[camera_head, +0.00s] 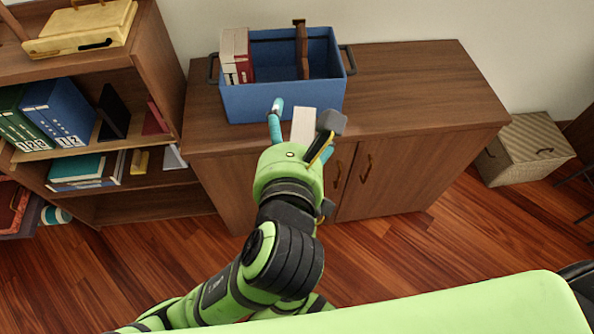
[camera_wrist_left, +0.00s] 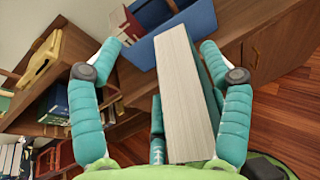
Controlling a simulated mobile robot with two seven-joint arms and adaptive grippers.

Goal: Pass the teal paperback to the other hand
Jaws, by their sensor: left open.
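The teal paperback (camera_head: 304,123) is at the cabinet's front side, just in front of the blue bin. In the left wrist view the paperback (camera_wrist_left: 184,95) shows its cream page block, with a strip of teal cover along the right. My left gripper (camera_head: 303,122) is open, its fingers spread on either side of the book. In the left wrist view gaps show between the outer fingers of the gripper (camera_wrist_left: 165,58) and the book. Whether the book touches the cabinet top is hidden. My right gripper is in neither view.
The blue bin (camera_head: 285,103) stands on the wooden cabinet (camera_head: 420,95) with upright books (camera_head: 236,57) and a brown divider-like piece inside. A bookshelf (camera_head: 160,60) with several books is at left. A woven box (camera_head: 525,150) sits right. The cabinet's right top is clear.

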